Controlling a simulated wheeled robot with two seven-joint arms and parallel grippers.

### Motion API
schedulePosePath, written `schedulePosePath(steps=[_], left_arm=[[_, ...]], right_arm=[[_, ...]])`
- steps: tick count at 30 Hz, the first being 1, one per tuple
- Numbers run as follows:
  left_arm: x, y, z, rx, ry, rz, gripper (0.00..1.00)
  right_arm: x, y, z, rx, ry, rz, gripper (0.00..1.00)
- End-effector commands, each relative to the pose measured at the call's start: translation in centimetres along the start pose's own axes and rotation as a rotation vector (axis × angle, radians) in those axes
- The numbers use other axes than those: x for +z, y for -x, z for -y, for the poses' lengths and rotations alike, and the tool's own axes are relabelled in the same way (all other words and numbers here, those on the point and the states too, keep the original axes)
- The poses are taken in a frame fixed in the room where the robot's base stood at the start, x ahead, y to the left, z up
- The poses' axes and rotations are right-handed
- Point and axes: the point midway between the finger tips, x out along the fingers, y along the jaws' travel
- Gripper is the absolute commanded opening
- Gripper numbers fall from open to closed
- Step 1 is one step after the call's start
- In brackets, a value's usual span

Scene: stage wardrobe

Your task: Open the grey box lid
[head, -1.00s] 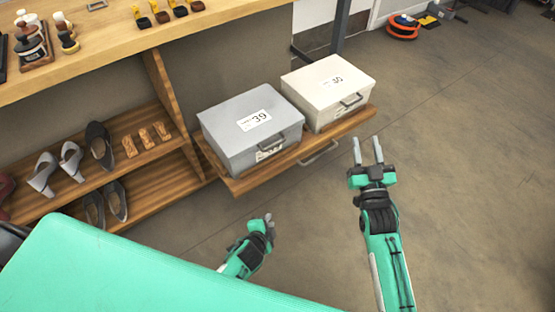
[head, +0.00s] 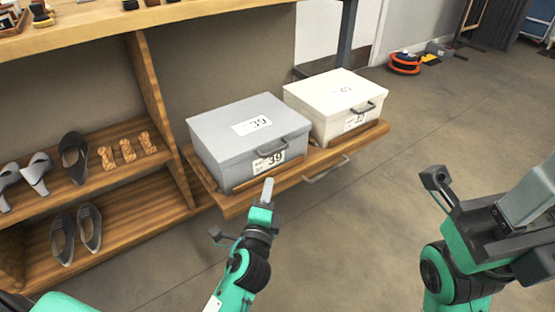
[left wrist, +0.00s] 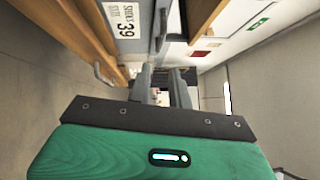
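The grey box (head: 225,152) stands on a pulled-out wooden shelf, with its lid (head: 220,120) shut. A "39" label is on the lid and another on the front. Its dark handle (head: 270,160) is on the front; it also shows in the left wrist view (left wrist: 163,22). My left gripper (head: 267,188) is just in front of and below this handle, apart from it. In the left wrist view its two fingers (left wrist: 162,85) stand apart with nothing between them. My right gripper (head: 525,200) is at the right, close to the camera; its finger gap is hidden.
A cream box (head: 330,108) stands close beside the grey box on the right. The shelf (head: 215,190) has a wooden front lip and a metal pull (head: 326,169). Shoes (head: 75,158) sit in the rack at left. Open floor lies right of the shelf.

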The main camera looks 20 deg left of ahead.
Motion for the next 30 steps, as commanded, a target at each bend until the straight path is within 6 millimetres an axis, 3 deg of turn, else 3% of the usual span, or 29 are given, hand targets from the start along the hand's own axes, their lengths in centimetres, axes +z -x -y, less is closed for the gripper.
schedulePosePath(steps=[5,24,30], left_arm=[[0.0,-1.4,0.1,-0.005,-0.003,0.0,0.2],[0.0,-10.8,-0.1,-0.003,-0.001,0.0,0.2],[0.0,-12.9,-0.1,-0.002,-0.001,0.0,0.2]], right_arm=[[-0.1,-0.1,0.0,0.001,0.0,-0.006,0.36],[-0.3,-0.3,-0.3,0.014,0.002,-0.038,0.36],[-0.3,-0.6,-0.4,0.019,0.0,-0.046,0.36]])
